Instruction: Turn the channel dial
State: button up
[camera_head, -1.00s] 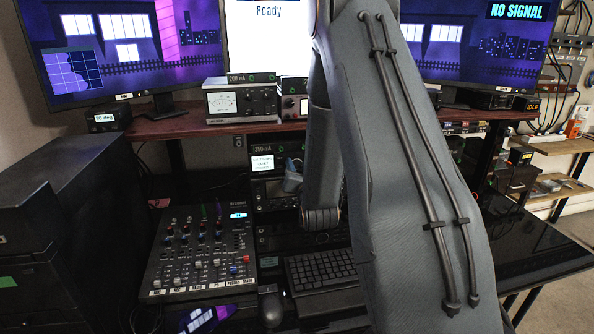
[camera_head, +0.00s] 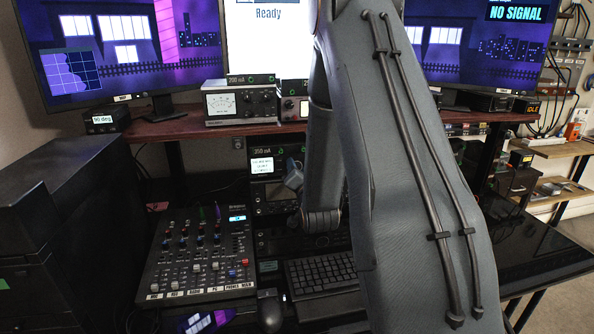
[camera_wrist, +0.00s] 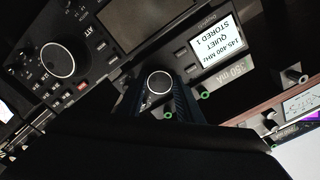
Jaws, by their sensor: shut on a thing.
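The radio (camera_wrist: 112,73) fills much of the wrist view, turned nearly upside down. Its white display (camera_wrist: 213,57) reads 145.400 MHz, QUIET, STORED 1. The channel dial (camera_wrist: 158,83), a round knob with a pale face, shows between the dark bluish fingers of my gripper (camera_wrist: 157,98). My gripper is shut on the dial, and the fingers hide its sides. In the head view the radio display (camera_head: 262,164) is small, and my gripper (camera_head: 293,178) reaches the front from the right. My arm hides the radio's right part.
A larger tuning knob (camera_wrist: 58,60) sits on the panel, apart from my gripper. A meter unit (camera_head: 238,102) stands on the shelf above. A mixer (camera_head: 200,252), a keyboard (camera_head: 318,270) and a mouse (camera_head: 270,308) lie on the desk below.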

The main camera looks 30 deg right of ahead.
jog(key=o, duration=0.8)
jog(key=shift+c, duration=0.2)
jog(key=b+v, duration=0.1)
jog(key=v, duration=0.7)
